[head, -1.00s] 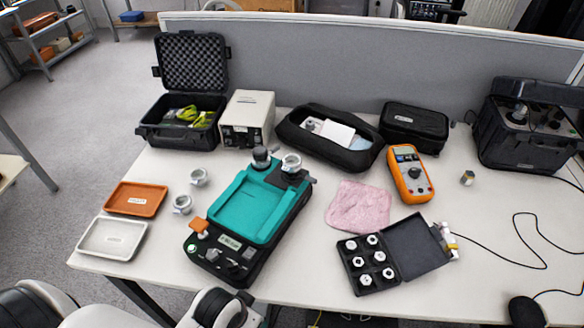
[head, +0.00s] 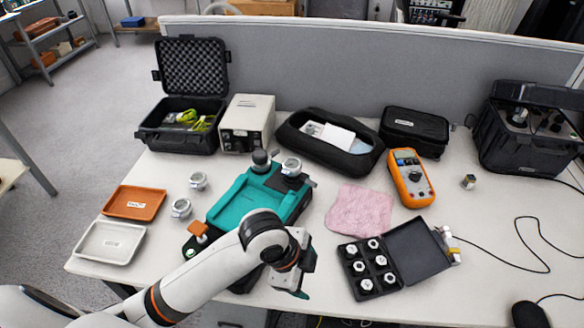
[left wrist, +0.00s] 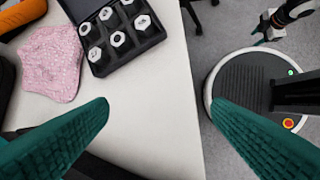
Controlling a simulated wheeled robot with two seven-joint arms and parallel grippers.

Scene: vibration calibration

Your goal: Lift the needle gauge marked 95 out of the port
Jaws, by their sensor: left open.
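Two round gauges, a dark-topped one (head: 261,160) and a white-faced one (head: 291,166), stand at the back end of the teal-topped calibrator (head: 228,205). Two more round gauges, the farther one (head: 198,180) and the nearer one (head: 181,208), stand on the table to its left. I cannot read 95 on any of them. My left gripper (head: 300,288) is over the table's front edge, right of the calibrator and well away from the gauges. In the left wrist view its teal fingers (left wrist: 160,106) are open and empty. My right gripper (left wrist: 264,35) shows small in that view; its jaws are unclear.
A black case of white hex pieces (head: 364,270), a pink cloth (head: 358,209) and an orange multimeter (head: 410,178) lie to the right. An orange tray (head: 119,207) and a white tray (head: 95,240) lie left. My left arm covers the calibrator's front.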

